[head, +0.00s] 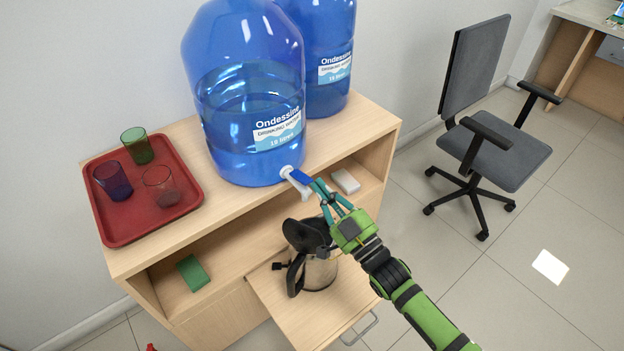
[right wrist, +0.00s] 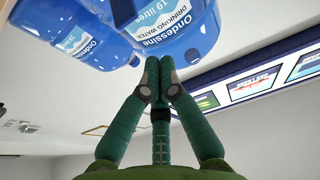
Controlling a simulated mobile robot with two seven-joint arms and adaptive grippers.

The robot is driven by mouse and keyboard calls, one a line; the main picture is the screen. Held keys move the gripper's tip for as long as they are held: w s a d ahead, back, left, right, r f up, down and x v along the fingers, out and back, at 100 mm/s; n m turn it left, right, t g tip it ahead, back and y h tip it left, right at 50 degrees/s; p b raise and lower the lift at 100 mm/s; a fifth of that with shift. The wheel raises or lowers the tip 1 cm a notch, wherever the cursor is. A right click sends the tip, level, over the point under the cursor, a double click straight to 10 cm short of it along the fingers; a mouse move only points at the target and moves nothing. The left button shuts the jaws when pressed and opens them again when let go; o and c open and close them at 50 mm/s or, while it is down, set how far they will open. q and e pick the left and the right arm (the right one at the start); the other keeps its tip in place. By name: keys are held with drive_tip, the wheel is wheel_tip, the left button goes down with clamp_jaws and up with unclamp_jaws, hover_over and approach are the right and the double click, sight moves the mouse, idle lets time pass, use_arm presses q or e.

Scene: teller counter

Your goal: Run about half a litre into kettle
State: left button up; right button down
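The steel kettle (head: 319,273) has a black handle and a dark raised lid (head: 304,235). It stands on a pulled-out wooden board below the front water bottle (head: 240,110). This large blue bottle has a white tap (head: 292,177) with a blue lever (head: 300,177) at its lower front. My right gripper (head: 318,188) is at the lever; its fingertips look against it or very close. In the right wrist view the fingers (right wrist: 159,65) are together with nothing seen between them. No water stream is visible. The kettle's inside cannot be seen. My left gripper is out of view.
A second blue bottle (head: 327,60) stands behind. A red tray (head: 185,205) with green, purple and clear reddish glasses sits at left on the cabinet. A green block (head: 193,273) and a white block (head: 345,181) lie on the open shelf. An office chair (head: 490,140) stands right.

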drive_tip(key=v, duration=0.6)
drive_tip(key=shift+b, duration=0.45)
drive_tip(key=shift+d, duration=0.1)
idle(1.0)
